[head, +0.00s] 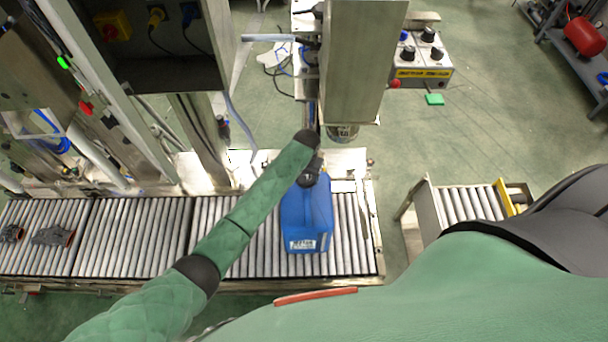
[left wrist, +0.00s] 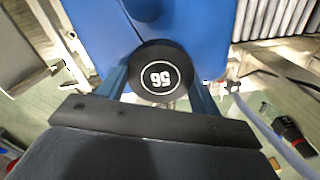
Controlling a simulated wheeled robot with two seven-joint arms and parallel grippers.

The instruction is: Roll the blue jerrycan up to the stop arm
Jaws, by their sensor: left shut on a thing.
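The blue jerrycan (head: 294,218) stands on the roller conveyor (head: 150,235) near its right end, with a white label on the side facing me. Its blue top (left wrist: 205,30) fills the upper part of the left wrist view. My left gripper (head: 312,174) is at the top of the jerrycan. In the left wrist view my left gripper (left wrist: 160,85) has one finger on each side of the black cap (left wrist: 158,78), which is marked 56, and is shut on it. My right gripper is not in view. I cannot tell for certain which part is the stop arm.
Dark objects (head: 55,235) lie on the rollers at the far left. A metal column (head: 362,60) with a nozzle (head: 342,133) stands behind the jerrycan. A control box (head: 422,62) is at its right. A short roller section (head: 468,204) lies farther right, across a gap. Rollers left of the jerrycan are partly bare.

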